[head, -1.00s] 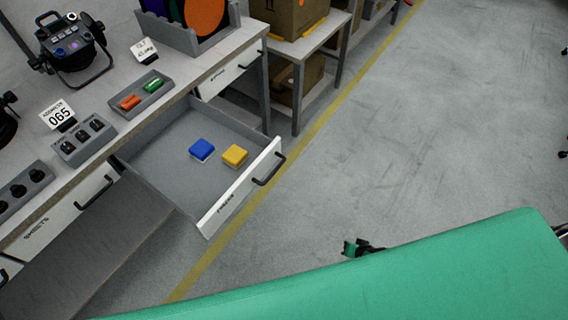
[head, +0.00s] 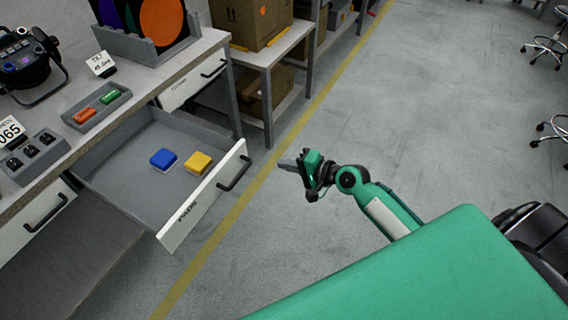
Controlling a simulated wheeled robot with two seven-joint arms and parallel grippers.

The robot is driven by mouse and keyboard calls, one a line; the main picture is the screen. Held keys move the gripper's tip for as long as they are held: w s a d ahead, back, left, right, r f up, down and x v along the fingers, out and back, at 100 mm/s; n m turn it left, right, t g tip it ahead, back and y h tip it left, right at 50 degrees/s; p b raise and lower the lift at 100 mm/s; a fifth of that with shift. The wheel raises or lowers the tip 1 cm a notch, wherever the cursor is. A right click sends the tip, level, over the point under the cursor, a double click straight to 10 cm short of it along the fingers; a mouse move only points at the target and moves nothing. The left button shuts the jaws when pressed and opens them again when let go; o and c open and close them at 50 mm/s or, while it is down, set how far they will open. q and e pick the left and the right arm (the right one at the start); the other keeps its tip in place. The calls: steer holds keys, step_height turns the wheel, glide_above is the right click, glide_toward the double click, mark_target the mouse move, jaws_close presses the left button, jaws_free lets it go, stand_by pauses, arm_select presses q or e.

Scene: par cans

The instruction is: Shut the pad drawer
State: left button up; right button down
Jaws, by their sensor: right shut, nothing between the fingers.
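The pad drawer (head: 205,200) stands pulled out from the workbench in the head view, its white front facing right with a dark bar handle (head: 234,173). A blue pad (head: 163,159) and a yellow pad (head: 198,162) lie on its grey floor. My right gripper (head: 283,163) is shut and empty. It shows to the right of the drawer handle, apart from it in the picture, over the floor. My left gripper is not in view.
The bench top holds a grey tray (head: 94,113) with a red and a green piece, a black lamp (head: 28,62) and a rack (head: 140,44) of coloured discs. Cardboard boxes (head: 250,18) stand on a side table behind.

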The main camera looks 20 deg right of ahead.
glide_toward(245, 153)
steer(key=x, duration=0.5)
steer(key=shift+f, duration=0.2)
steer(key=shift+w+a, duration=0.4)
steer(key=shift+w, duration=0.2)
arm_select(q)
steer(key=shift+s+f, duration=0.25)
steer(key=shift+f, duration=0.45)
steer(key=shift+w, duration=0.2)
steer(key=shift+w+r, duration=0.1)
arm_select(e)
steer(key=shift+w, duration=0.1)
